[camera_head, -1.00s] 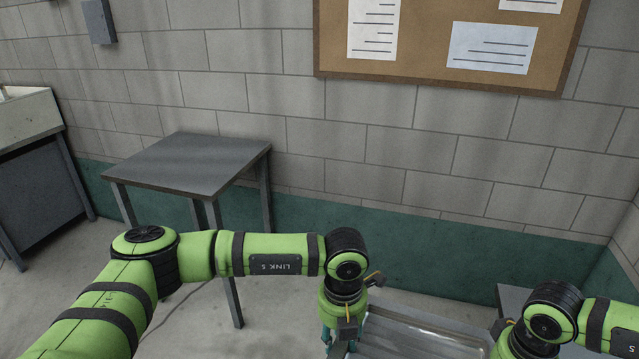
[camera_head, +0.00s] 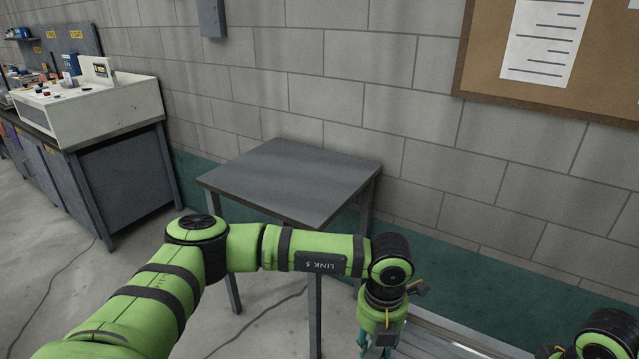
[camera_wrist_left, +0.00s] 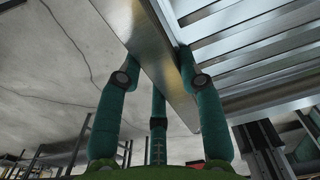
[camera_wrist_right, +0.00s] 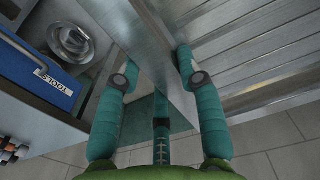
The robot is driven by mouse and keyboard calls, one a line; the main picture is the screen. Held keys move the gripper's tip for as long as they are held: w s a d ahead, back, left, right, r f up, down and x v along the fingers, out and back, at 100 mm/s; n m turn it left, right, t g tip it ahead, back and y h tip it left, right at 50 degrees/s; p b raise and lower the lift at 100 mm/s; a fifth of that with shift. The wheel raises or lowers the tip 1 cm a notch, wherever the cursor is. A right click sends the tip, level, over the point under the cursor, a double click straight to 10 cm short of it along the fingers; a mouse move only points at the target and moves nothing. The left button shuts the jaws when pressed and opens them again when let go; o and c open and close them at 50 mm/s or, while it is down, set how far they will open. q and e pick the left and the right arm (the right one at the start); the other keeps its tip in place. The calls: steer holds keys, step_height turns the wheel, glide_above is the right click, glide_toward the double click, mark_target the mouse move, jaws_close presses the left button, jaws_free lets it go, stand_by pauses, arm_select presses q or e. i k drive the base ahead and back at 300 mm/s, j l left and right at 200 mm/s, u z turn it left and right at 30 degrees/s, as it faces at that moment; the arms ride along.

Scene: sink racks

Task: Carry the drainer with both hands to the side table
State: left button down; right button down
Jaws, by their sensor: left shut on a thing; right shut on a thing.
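The drainer (camera_head: 450,345) is a grey metal tray with slats, partly in view at the bottom edge of the head view. My left gripper (camera_head: 374,346) is at its left end, and in the left wrist view its fingers (camera_wrist_left: 157,56) are shut on the metal rim of the drainer (camera_wrist_left: 245,48). In the right wrist view my right gripper (camera_wrist_right: 158,60) is shut on the opposite rim of the drainer (camera_wrist_right: 245,50). In the head view the right fingers are out of frame. The side table (camera_head: 290,180) stands against the wall with a bare grey top.
A blue toolbox (camera_wrist_right: 42,78) and a round metal object (camera_wrist_right: 72,40) show in the right wrist view. A cable (camera_head: 262,318) lies on the floor near the table.

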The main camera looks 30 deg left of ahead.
mark_target(292, 170)
steer(key=i+j, duration=0.25)
steer(key=j, duration=0.25)
steer(key=i+j, duration=0.25)
steer(key=j, duration=0.2)
steer(key=i+j, duration=0.2)
steer(key=j, duration=0.3)
steer(key=i+j, duration=0.25)
steer(key=j, duration=0.25)
steer(key=i+j, duration=0.25)
steer(key=j, duration=0.2)
steer(key=i+j, duration=0.25)
steer(key=j, duration=0.25)
steer(key=i+j, duration=0.25)
steer(key=j, duration=0.2)
steer(key=i+j, duration=0.2)
steer(key=j, duration=0.3)
